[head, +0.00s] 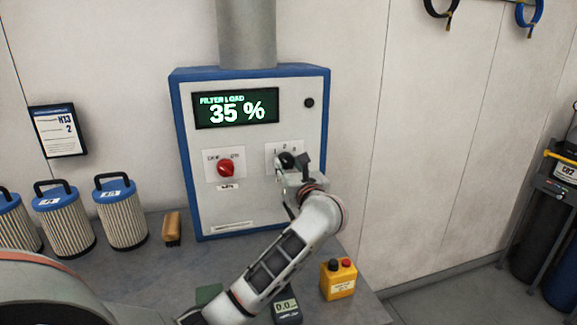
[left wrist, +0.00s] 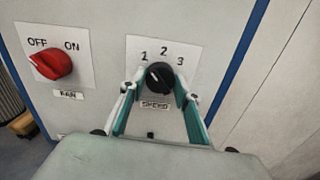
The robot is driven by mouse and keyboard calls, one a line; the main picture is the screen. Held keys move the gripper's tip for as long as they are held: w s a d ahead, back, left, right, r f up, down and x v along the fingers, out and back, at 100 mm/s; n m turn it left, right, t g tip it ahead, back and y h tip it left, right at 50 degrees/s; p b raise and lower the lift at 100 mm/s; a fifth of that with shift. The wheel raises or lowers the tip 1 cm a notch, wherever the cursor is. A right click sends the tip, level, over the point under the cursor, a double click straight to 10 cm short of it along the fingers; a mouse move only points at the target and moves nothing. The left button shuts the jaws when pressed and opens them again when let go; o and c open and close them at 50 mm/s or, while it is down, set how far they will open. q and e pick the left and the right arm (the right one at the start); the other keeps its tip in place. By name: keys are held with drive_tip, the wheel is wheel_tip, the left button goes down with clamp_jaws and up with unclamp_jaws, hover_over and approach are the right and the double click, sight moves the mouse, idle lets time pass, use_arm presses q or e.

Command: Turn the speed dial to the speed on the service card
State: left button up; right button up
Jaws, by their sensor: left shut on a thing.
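The speed dial (head: 286,160) is a small black knob on the front of a blue-edged control box (head: 250,215). In the left wrist view the dial (left wrist: 159,75) has the marks 1, 2 and 3 above it and a SPEED label below. My left gripper (head: 290,168) is shut on the dial, with one finger on each side of it in the left wrist view (left wrist: 158,86). I cannot tell for sure which number the dial points at. The service card (head: 57,132) hangs on the wall left of the box and shows H13 and 2. My right gripper is not in view.
A red fan switch (head: 226,168) sits left of the dial. The display (head: 237,109) reads FILTER LOAD 35 %. Several pleated filters (head: 121,215) and a brush (head: 172,229) stand left on the bench. A yellow button box (head: 338,280) and a meter (head: 287,309) lie in front.

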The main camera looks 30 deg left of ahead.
use_arm(q)
drive_tip(key=m, duration=0.4)
drive_tip(key=shift+m, duration=2)
drive_tip(key=o, duration=1.1)
drive_tip(key=shift+o, duration=0.2)
drive_tip(key=v, duration=1.2)
